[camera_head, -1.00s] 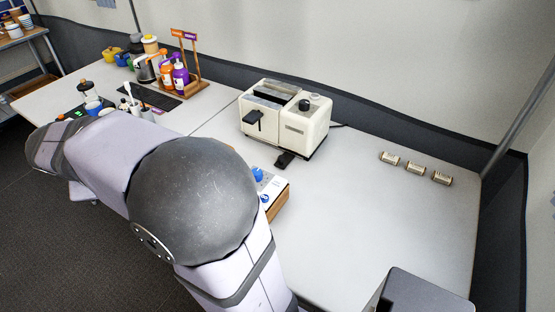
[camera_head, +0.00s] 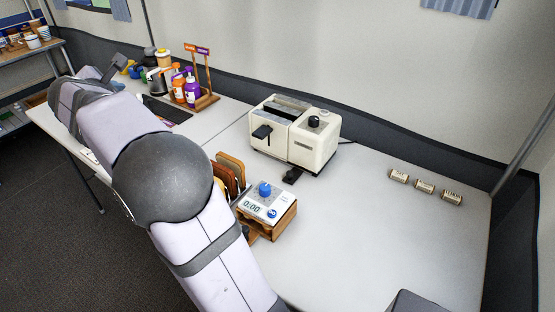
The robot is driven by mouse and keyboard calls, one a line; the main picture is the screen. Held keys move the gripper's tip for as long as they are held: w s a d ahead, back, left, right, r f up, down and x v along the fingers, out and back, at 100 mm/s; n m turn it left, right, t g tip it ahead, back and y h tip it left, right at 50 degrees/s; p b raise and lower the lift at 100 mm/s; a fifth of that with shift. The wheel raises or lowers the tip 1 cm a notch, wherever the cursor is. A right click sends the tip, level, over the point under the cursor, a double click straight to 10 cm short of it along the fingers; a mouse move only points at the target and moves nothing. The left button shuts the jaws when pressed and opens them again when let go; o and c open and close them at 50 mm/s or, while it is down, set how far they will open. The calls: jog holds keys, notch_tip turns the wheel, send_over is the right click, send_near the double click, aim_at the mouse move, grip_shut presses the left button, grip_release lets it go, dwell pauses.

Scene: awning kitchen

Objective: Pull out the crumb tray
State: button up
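The cream toaster (camera_head: 310,150) stands on the white table against the back wall. Its dark lever (camera_head: 262,132) is on the front left, and a black knob (camera_head: 313,122) is on top. A small black tab (camera_head: 292,175) sticks out low at the toaster's front, seemingly the crumb tray's handle; the rest of the tray is hidden. My arm reaches from the bottom up to the left, away from the toaster. A dark grey piece at its far end, seemingly my gripper (camera_head: 118,62), is at the upper left. Its fingers cannot be made out.
A timer on a wooden box (camera_head: 266,205) and a rack with brown slabs (camera_head: 229,172) stand in front of the toaster, beside my arm. Three small labelled rolls (camera_head: 425,186) lie at the right. Bottles (camera_head: 192,88) stand in a caddy behind. The table's right half is mostly clear.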

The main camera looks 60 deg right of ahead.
jog(key=s+d+f+m+g+p, duration=0.1)
jog(key=s+d+f+g+p, duration=0.2)
jog(key=s+d+f, duration=0.3)
jog(key=m+g+y+p, duration=0.6)
jog(key=g+p, duration=0.3)
jog(key=p, duration=1)
send_near(289, 173)
jog(key=shift+p+x, duration=1)
jog(key=shift+x, duration=3)
jog(key=shift+d, duration=0.1)
jog(key=shift+r, duration=0.1)
grip_shut()
